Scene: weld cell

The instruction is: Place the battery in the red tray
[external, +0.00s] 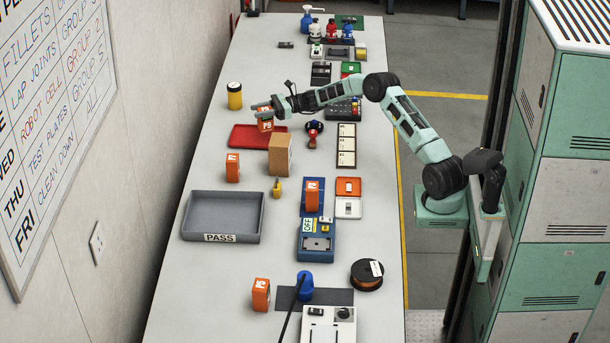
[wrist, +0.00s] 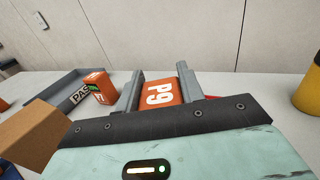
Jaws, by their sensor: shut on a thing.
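My gripper (external: 264,107) is shut on an orange battery (external: 265,122). In the wrist view the battery (wrist: 160,92) sits between the two grey fingers (wrist: 160,85), with "P9" on its face. The red tray (external: 245,140) lies on the bench at the left. In the external view the battery overlaps the tray's far part; its height above the tray is hard to tell. Only a sliver of red tray (wrist: 213,98) shows beside the right finger in the wrist view. Other orange batteries stand on the bench (external: 232,168), at the front (external: 261,295) and in a blue charger (external: 312,196).
A cardboard box (external: 281,155) stands right by the tray's near right edge. A yellow canister (external: 235,97) stands beyond the tray. A grey PASS tray (external: 223,205) lies nearer and is empty. A red-handled tool (external: 313,136) lies to the right.

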